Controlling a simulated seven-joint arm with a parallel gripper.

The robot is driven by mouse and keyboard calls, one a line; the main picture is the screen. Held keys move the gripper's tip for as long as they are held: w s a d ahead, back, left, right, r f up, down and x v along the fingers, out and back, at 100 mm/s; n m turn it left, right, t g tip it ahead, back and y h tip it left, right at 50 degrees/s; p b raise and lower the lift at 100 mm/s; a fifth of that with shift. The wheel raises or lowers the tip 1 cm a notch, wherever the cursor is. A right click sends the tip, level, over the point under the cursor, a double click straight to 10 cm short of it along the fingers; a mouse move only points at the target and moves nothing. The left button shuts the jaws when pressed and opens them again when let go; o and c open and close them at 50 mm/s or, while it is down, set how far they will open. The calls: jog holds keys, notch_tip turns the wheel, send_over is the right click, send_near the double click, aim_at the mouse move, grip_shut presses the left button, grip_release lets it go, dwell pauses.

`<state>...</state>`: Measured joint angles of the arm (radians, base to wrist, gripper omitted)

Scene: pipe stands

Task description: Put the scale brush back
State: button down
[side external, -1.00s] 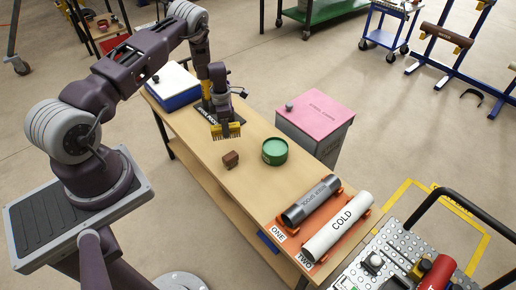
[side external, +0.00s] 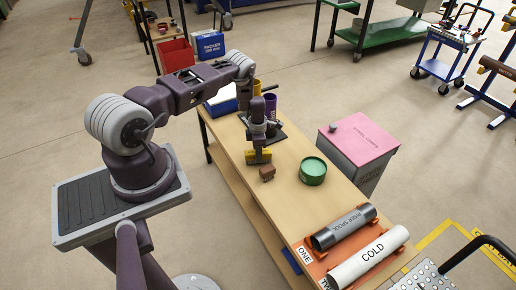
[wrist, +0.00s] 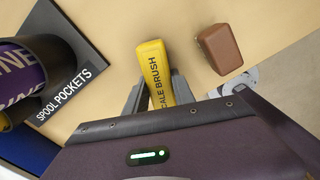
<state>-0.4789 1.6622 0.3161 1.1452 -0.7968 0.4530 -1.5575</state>
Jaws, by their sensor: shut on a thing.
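The yellow scale brush (side external: 258,157) is in my gripper (side external: 258,146), low over the wooden bench or touching it; I cannot tell which. In the wrist view the brush (wrist: 152,68) lies between the two grey fingers (wrist: 160,92), its label reading along its top. My gripper is shut on it. The dark board marked SPOOL POCKETS (wrist: 88,66) is left of the brush. It carries a dark holder with a purple spool (wrist: 20,78). In the side view the purple spool (side external: 270,106) stands behind my gripper, near a yellow one (side external: 257,88).
A brown block (side external: 267,173) sits close beside the brush. A green round tin (side external: 313,171) is farther right. A grey pipe (side external: 343,227) and a white COLD pipe (side external: 369,258) lie on orange stands at the near end. A pink-topped bin (side external: 357,140) stands beside the bench.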

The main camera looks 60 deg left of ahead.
jog(key=shift+f, duration=0.3)
dwell(0.5)
jog(key=c, duration=1.4)
grip_release()
jog(key=shift+o, duration=0.4)
jog(key=o, duration=0.5)
jog(key=shift+c, duration=0.2)
jog(key=shift+r, duration=3.5)
